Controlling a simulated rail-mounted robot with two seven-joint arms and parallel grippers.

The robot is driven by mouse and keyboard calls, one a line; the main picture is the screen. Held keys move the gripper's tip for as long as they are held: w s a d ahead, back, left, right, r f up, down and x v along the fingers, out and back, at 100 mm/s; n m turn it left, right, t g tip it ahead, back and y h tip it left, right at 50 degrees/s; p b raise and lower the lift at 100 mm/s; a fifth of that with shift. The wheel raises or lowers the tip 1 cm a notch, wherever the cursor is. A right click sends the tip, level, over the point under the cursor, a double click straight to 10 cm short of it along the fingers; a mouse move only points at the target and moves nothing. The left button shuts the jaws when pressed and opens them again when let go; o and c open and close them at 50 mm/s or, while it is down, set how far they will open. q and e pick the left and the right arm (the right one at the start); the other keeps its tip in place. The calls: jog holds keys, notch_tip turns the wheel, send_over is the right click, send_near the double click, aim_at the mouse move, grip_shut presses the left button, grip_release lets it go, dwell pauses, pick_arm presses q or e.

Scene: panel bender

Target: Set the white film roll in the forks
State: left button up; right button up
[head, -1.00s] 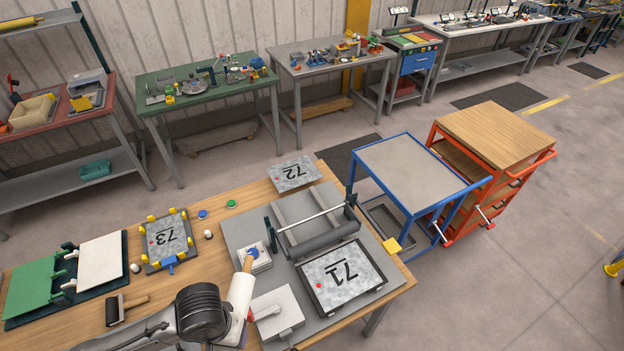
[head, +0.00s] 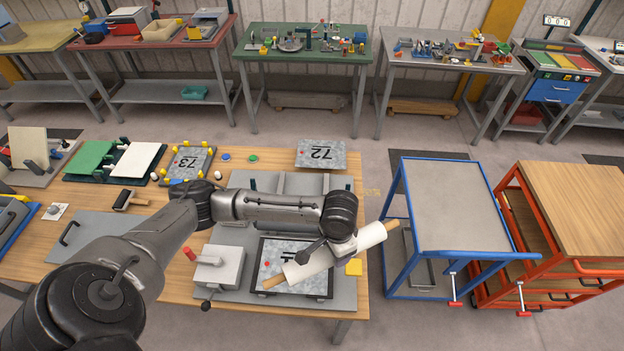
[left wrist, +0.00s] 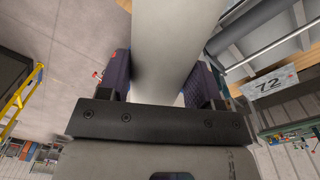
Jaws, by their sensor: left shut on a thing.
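My left gripper (head: 338,248) is shut on the white film roll (head: 355,247), which has pale wooden ends. It holds the roll slantwise above the front right of the press bed, partly covering the plate marked 71 (head: 279,262). In the left wrist view, the white roll (left wrist: 176,40) lies between the two fingers of my gripper (left wrist: 162,80). The forks are mostly hidden behind my left arm; a dark upright (head: 326,184) shows behind it, apart from the roll. My right gripper is out of view.
A white box with a red handle (head: 220,268) stands left of the plate. Plate 72 (head: 321,155) lies at the back. A yellow block (head: 354,267) sits near the bench's right edge, and a blue cart (head: 450,257) stands beyond it.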

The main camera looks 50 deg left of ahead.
pick_arm(q)
jog(key=w+a+f+m+b, duration=0.2)
jog(key=w+a+f+b, duration=0.1)
jog(key=a, duration=0.7)
jog(key=w+a+f+m+b, duration=0.2)
jog(key=a+f+b, duration=0.3)
jog(key=a, duration=0.6)
jog(key=w+a+f+m+b, duration=0.2)
jog(key=w+a+f+b, duration=0.2)
jog(key=a, duration=0.6)
jog(key=shift+w+a+f+b, duration=0.25)
jog(key=shift+w+b, duration=0.2)
jog(key=shift+b, duration=0.3)
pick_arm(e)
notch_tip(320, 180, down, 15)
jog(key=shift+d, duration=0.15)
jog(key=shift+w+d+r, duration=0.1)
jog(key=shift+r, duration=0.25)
pick_arm(q)
jog(key=shift+p, duration=0.55)
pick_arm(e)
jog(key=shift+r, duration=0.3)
pick_arm(q)
jog(key=shift+f, duration=0.2)
